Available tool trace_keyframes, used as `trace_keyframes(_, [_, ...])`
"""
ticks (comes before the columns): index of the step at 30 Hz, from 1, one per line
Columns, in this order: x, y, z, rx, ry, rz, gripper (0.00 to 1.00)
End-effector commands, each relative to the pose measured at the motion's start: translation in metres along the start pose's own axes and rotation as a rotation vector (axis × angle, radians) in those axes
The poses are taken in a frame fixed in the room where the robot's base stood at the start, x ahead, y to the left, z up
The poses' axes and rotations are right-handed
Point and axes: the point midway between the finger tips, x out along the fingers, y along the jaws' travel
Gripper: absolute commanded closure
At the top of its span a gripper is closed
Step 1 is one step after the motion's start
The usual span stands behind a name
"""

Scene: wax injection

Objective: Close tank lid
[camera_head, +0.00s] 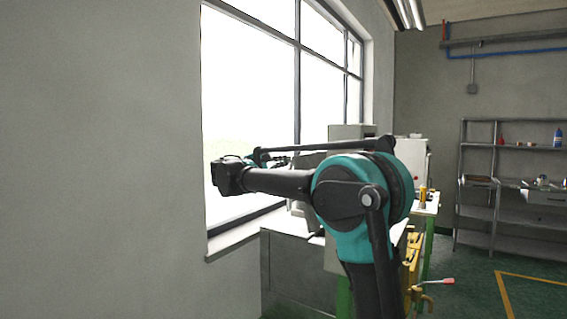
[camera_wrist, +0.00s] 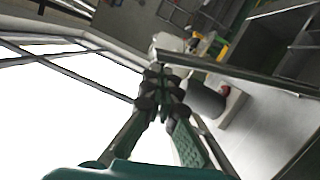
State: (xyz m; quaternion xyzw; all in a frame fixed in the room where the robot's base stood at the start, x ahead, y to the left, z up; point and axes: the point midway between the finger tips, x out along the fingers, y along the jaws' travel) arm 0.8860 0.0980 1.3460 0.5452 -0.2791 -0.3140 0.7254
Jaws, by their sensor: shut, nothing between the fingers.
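In the wrist view my gripper (camera_wrist: 161,78) is shut, with its dark fingertips together and nothing between them. A long grey bar or panel edge (camera_wrist: 240,74) runs rightward from near the fingertips; I cannot tell whether they touch or whether it belongs to the tank lid. A dark grey cylinder (camera_wrist: 207,101) shows just right of the fingers, beside a pale surface. In the head view the pale machine (camera_head: 349,131) stands behind my arm, which hides much of it. I cannot make out the tank lid or its position there.
A large window (camera_head: 250,90) and grey wall lie close to my arm on the left. A metal shelf (camera_head: 507,147) with small items stands at the right. A yellow fixture with a red-tipped handle (camera_head: 434,282) sits low beside the machine. Green floor (camera_head: 470,295) is clear at lower right.

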Motion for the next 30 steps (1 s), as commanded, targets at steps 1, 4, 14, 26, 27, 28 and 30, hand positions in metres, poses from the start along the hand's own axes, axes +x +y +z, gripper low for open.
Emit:
trace_keyframes(1, [0.000,0.000,0.002,0.003,0.000,-0.001,1.00])
trace_keyframes(4, [0.002,0.000,0.007,0.021,0.000,-0.006,1.00])
trace_keyframes(14, [0.015,-0.003,0.058,0.199,-0.002,-0.051,1.00])
trace_keyframes(26, [0.030,-0.022,0.122,0.438,-0.002,-0.110,1.00])
trace_keyframes(27, [0.031,-0.024,0.125,0.453,-0.002,-0.114,1.00])
trace_keyframes(28, [0.032,-0.025,0.128,0.465,-0.002,-0.117,1.00])
trace_keyframes(30, [0.033,-0.027,0.133,0.484,0.000,-0.121,1.00])
